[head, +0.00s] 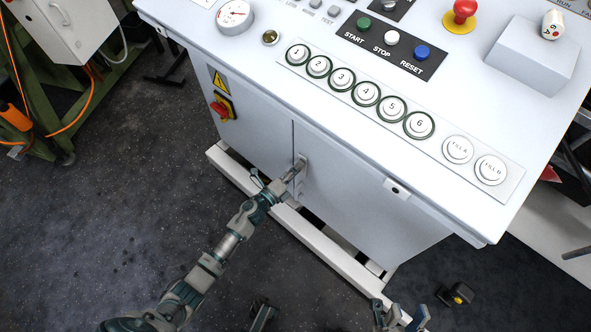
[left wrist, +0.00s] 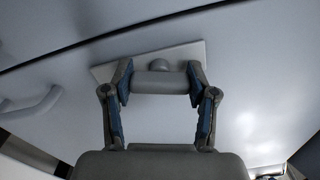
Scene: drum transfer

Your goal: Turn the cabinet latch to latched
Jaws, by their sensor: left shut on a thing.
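The grey cabinet latch (head: 300,163) sits on the cabinet front, beside the vertical door seam. My left gripper (head: 287,176) is at the latch in the head view. In the left wrist view my left gripper (left wrist: 160,88) has its two blue-padded fingers against the two ends of the grey latch handle (left wrist: 160,84), with the latch's pale mounting plate (left wrist: 185,55) behind it. The handle lies level across that picture. My right gripper (head: 400,318) is at the bottom edge of the head view, its fingers apart with nothing seen between them, away from the cabinet.
A red and yellow rotary switch (head: 221,108) is on the cabinet's left face. The console top (head: 280,75) with several buttons overhangs the cabinet. A white base rail (head: 315,238) runs along the floor. A curved grey handle (left wrist: 35,113) shows in the left wrist view.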

